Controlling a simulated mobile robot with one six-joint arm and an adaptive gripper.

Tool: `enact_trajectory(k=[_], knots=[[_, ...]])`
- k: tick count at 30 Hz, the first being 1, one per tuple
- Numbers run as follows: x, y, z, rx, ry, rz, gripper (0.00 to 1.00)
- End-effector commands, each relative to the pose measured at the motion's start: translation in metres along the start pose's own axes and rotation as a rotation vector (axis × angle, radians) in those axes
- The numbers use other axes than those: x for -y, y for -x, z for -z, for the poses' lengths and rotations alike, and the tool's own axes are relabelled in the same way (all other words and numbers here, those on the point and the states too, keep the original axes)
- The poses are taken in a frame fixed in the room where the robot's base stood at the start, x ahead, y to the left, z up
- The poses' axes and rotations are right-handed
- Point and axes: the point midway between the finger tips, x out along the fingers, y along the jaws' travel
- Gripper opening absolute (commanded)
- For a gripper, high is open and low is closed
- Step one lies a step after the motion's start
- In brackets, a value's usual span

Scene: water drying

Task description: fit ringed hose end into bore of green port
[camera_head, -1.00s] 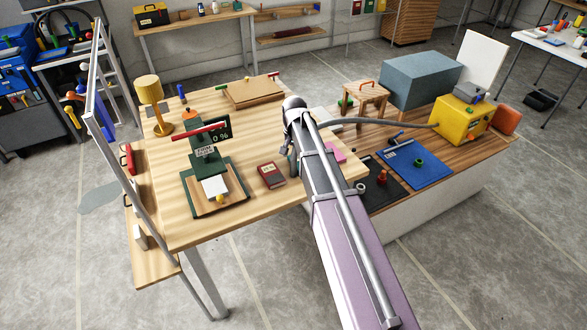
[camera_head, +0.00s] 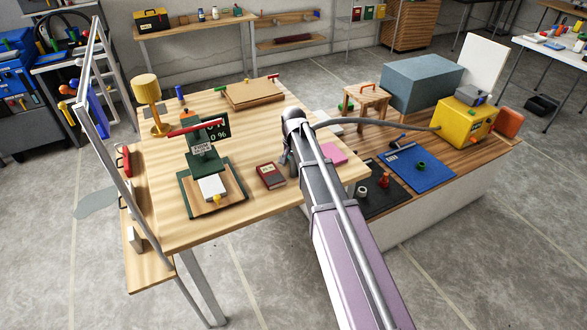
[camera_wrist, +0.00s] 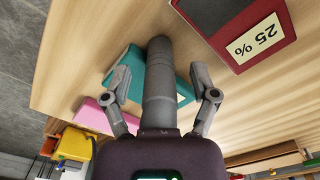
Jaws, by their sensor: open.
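My gripper (camera_wrist: 158,80) is open in the wrist view, one finger on each side of a grey ribbed cylinder (camera_wrist: 158,85). This looks like the ringed hose end; neither finger clearly touches it. A teal-green block (camera_wrist: 118,70), apparently the green port, lies behind the cylinder on the wooden table. The cylinder hides the block's middle, so I cannot tell whether it sits in a bore. In the head view my gripper (camera_head: 286,160) is over the table's right side, mostly hidden by my arm. A grey hose (camera_head: 370,122) runs from the yellow machine (camera_head: 465,123) to behind my wrist.
A dark red box (camera_head: 270,176) lies left of my gripper; its 25 % label shows in the wrist view (camera_wrist: 254,37). A pink block (camera_head: 333,153) is to the right. A green press (camera_head: 203,165) stands farther left. The table's front middle is clear.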

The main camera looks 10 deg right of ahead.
Motion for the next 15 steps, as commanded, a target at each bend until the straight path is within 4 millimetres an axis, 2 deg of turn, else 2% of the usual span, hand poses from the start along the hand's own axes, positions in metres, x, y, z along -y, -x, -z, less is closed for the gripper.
enact_trajectory(k=[9, 10, 15], knots=[[0.0, 0.0001, 0.0, 0.0, 0.0, 0.0, 0.76], [0.0, 0.0001, 0.0, 0.0, 0.0, 0.0, 0.73], [0.0, 0.0, 0.0, 0.0, 0.0, 0.0, 0.23]])
